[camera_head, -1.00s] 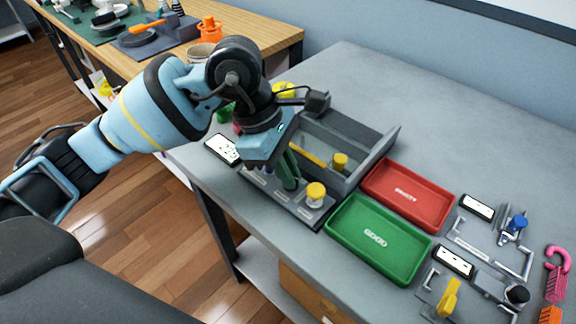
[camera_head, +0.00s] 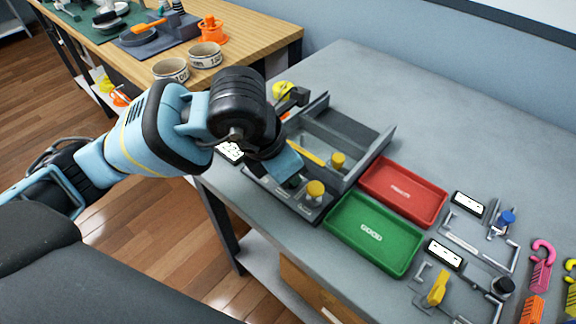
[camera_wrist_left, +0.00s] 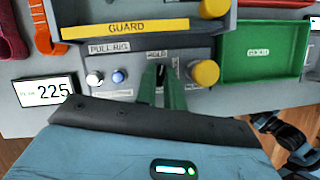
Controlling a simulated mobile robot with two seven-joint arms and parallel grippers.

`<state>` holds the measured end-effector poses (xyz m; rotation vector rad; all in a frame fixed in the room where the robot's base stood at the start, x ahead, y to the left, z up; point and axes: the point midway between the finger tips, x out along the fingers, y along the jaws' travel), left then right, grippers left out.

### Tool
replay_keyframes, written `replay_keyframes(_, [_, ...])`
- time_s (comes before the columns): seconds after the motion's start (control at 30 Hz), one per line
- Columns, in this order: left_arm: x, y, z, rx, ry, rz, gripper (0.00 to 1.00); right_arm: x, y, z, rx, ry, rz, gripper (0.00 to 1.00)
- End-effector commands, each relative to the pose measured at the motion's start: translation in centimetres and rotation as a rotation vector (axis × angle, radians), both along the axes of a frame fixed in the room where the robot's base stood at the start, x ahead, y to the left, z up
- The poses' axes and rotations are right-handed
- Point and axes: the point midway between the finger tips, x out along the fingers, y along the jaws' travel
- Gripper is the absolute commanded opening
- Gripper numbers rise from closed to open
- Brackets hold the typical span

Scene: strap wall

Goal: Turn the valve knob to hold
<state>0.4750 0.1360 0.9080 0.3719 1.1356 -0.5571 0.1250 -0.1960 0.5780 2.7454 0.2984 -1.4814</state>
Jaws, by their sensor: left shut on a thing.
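The grey rig panel (camera_wrist_left: 208,44), labelled PULL RIG, lies in front of the bin with the yellow GUARD bar (camera_wrist_left: 125,29). My left gripper (camera_wrist_left: 160,88) has its green fingers down on the panel, just below a label that seems to read HOLD. It is shut on a small dark part, likely the valve knob, mostly hidden between the fingers. In the head view my left gripper (camera_head: 291,182) is largely covered by my wrist. A yellow knob (camera_wrist_left: 205,73) stands right of the fingers, apart from them. A white button and a blue button (camera_wrist_left: 119,76) sit left. My right gripper is out of view.
A display (camera_wrist_left: 48,91) reading 225 lies left of the panel. The green GOOD tray (camera_head: 374,234) and a red tray (camera_head: 403,192) stand to the right, with clamp fixtures and coloured hooks beyond. The table's back is clear.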

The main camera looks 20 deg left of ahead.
Motion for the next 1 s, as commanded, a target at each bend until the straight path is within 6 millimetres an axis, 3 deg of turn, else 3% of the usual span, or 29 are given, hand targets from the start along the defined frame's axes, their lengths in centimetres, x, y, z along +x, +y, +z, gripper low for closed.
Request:
replay_keyframes(0.4, [-0.09, -0.17, 0.12, 0.0, 0.0, 0.243, 0.0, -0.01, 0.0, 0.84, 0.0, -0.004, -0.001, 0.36])
replay_keyframes(1.0, [-0.07, -0.12, 0.02, 0.001, 0.001, 0.302, 0.0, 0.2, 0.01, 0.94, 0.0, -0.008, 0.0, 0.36])
